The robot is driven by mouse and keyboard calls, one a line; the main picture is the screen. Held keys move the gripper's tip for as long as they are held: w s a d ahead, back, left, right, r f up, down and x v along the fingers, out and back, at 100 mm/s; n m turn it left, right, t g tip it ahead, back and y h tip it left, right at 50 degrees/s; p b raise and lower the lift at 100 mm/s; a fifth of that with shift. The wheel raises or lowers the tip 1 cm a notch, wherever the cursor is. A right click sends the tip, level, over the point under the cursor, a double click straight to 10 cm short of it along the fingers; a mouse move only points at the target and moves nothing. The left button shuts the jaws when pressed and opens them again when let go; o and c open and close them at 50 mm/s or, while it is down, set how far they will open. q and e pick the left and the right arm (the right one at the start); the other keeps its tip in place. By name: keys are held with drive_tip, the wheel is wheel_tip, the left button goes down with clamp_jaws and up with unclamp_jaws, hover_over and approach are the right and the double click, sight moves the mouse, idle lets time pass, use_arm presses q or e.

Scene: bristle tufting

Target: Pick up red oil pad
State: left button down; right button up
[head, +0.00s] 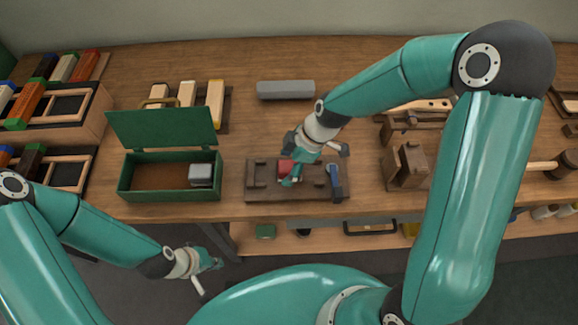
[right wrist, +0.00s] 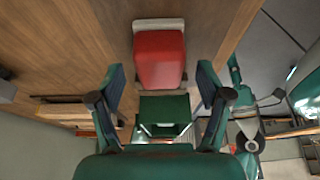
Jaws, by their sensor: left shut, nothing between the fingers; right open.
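The red oil pad (head: 284,167) sits at the left part of a brown wooden rack (head: 262,194) on the bench, partly hidden by my right gripper. In the right wrist view the red pad (right wrist: 160,60) is a rounded red block with a pale strip at its far end. My right gripper (head: 308,166) is over the rack. Its two fingers stand spread on either side of the pad in the right wrist view (right wrist: 160,78), with gaps visible on both sides. My left gripper (head: 208,264) is shut and empty, in front of the bench, away from the pad.
An open green box (head: 140,196) with a grey block (head: 201,175) stands left of the rack. A grey bar (head: 285,90) lies behind it. A dark blue piece (head: 335,182) is at the rack's right. A wooden fixture (head: 406,166) stands further right.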

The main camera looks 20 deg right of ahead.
drive_tip(key=shift+w+a+f, duration=0.1)
drive_tip(key=shift+a+f, duration=0.1)
drive_tip(key=shift+f, duration=0.35)
drive_tip(key=c, duration=1.2)
drive_tip(key=shift+r, duration=0.2)
drive_tip(key=shift+c, duration=0.2)
